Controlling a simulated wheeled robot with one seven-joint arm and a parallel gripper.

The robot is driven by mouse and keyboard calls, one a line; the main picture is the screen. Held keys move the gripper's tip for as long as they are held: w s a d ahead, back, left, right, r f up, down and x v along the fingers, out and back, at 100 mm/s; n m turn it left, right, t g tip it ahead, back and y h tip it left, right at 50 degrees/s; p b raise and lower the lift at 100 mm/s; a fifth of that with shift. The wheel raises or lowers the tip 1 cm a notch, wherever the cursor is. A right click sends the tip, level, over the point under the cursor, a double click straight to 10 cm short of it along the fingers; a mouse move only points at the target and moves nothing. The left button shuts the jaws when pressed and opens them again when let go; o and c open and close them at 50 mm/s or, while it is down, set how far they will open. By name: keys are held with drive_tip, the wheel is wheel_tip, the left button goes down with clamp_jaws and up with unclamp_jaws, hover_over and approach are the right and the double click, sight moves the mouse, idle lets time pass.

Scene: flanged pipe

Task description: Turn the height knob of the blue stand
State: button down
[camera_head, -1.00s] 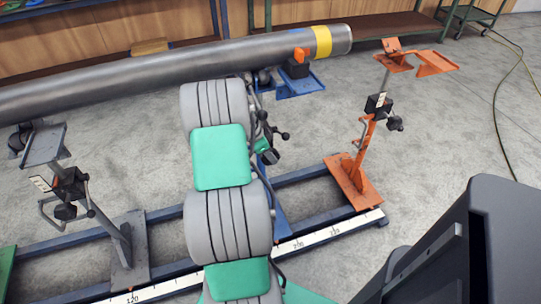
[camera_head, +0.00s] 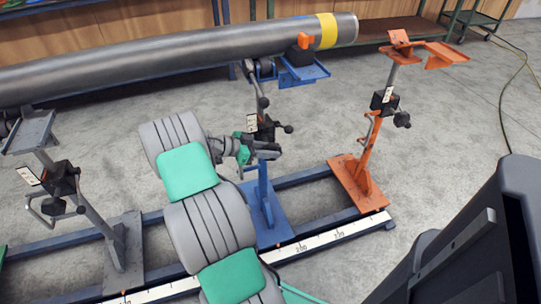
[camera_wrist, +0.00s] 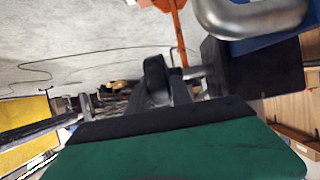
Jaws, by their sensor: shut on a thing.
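The blue stand (camera_head: 264,195) stands upright on the rail, its blue top (camera_head: 303,75) under the pipe (camera_head: 180,62). Its dark mechanism box has levers with dark round ends. My gripper (camera_head: 268,153) reaches in from the left at the stand's post, just below this box. In the wrist view, the box (camera_wrist: 252,68) is at the right. A dark height knob (camera_wrist: 156,78) with a short shaft toward the box sits between my fingertips (camera_wrist: 163,92), which are shut on it. In the head view the knob is hidden or too small to pick out.
An orange stand (camera_head: 365,180) is to the right, clear of the pipe. A grey stand (camera_head: 124,245) is at the left. A rail with a white scale (camera_head: 300,247) runs along the floor. Open concrete floor lies behind.

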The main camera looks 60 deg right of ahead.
sight(265, 149)
drive_tip(key=shift+g+h+b, duration=0.3)
drive_tip(key=shift+b, duration=0.05)
idle(0.3)
drive_tip(key=c, duration=1.2)
unclamp_jaws()
drive_tip(key=shift+o, duration=0.2)
drive_tip(key=p+v, duration=0.1)
drive_tip(key=v, duration=0.1)
drive_tip(key=p+v, duration=0.1)
drive_tip(key=v, duration=0.1)
drive_tip(key=p+v, duration=0.1)
drive_tip(key=v, duration=0.1)
drive_tip(key=shift+w+a+r+p, duration=0.1)
drive_tip(key=shift+r+p, duration=0.3)
drive_tip(key=shift+r, duration=0.05)
drive_tip(key=shift+w+a+f+p, duration=0.2)
drive_tip(key=shift+w+a+p, duration=0.35)
drive_tip(key=shift+p, duration=0.1)
